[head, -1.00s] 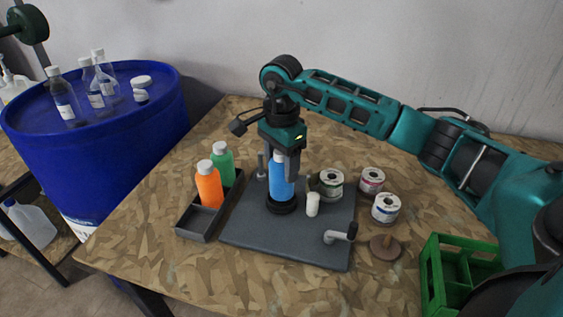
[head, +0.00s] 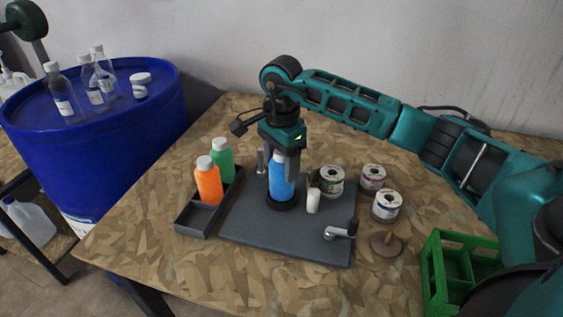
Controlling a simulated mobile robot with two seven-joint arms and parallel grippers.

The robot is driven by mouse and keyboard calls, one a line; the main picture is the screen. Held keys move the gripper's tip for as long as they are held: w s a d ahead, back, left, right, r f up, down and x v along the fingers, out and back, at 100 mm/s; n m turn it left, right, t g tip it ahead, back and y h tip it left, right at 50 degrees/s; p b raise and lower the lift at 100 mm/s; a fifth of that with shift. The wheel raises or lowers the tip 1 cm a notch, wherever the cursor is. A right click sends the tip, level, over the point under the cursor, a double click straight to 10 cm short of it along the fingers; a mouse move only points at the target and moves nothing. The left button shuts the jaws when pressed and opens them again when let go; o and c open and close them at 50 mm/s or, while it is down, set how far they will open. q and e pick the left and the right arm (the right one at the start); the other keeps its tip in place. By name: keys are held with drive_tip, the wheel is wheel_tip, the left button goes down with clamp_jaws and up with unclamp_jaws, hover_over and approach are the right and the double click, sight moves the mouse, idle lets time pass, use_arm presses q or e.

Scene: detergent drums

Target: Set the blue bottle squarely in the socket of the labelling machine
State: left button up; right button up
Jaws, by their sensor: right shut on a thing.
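The blue bottle (head: 280,182) stands upright with its base at the black ring socket (head: 281,204) of the labelling machine (head: 262,234), a dark grey plate on the table. My right gripper (head: 280,165) comes down from above and is shut on the upper part of the bottle, hiding most of its cap. The bottle looks upright. I cannot tell whether its base sits fully down inside the ring. My left gripper is not in the head view.
A dark tray (head: 195,221) left of the plate holds an orange bottle (head: 208,184) and a green bottle (head: 222,161). A small white cylinder (head: 313,201) and a crank (head: 341,231) are on the plate. Several label rolls and a green crate (head: 433,270) stand to the right.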

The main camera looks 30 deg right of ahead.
drive_tip(key=shift+f, duration=0.1)
drive_tip(key=shift+f+b, duration=0.4)
drive_tip(key=o, duration=1.5)
drive_tip(key=shift+r+p, duration=2.75)
drive_tip(key=shift+r, duration=1.05)
drive_tip(key=shift+a+f, duration=0.1)
